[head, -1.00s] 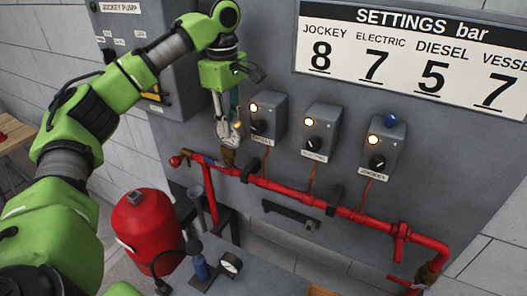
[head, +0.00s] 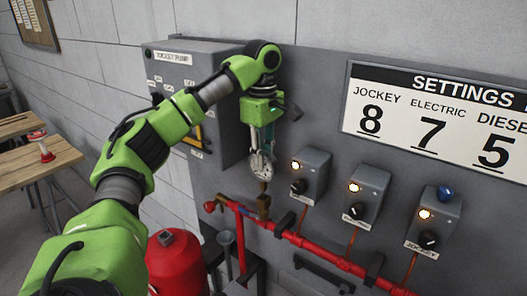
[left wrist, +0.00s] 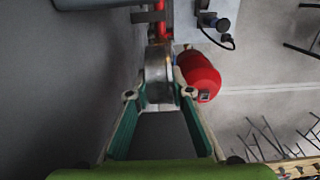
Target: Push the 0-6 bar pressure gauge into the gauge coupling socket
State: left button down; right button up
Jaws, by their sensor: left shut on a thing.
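My left gripper (head: 262,150) points down in front of the grey panel, shut on a round silver pressure gauge (head: 261,166). In the left wrist view the metal gauge body (left wrist: 158,76) sits between the fingertips of the gripper (left wrist: 160,98). The brass gauge coupling socket (head: 264,205) stands upright on the left part of the red pipe, directly below the gauge. The gauge stem is close above the socket; I cannot tell whether it touches or has entered it. The dial marking is too small to read. My right gripper is not in view.
Three grey switch boxes (head: 310,175) with lit lamps are to the right of the gauge. The red pipe (head: 330,255) runs below them. A jockey pump cabinet (head: 185,70) stands behind my arm. A red vessel (head: 176,265) stands low beside my arm.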

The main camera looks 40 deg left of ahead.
aim_at(263, 173)
pick_arm(q)
jog(key=shift+s+d+f, duration=0.1)
jog(key=shift+f, duration=1.4)
jog(key=shift+f+b, duration=0.4)
jog(key=shift+f, duration=0.6)
jog(key=c, duration=1.7)
grip_release()
jog(key=shift+r, duration=6)
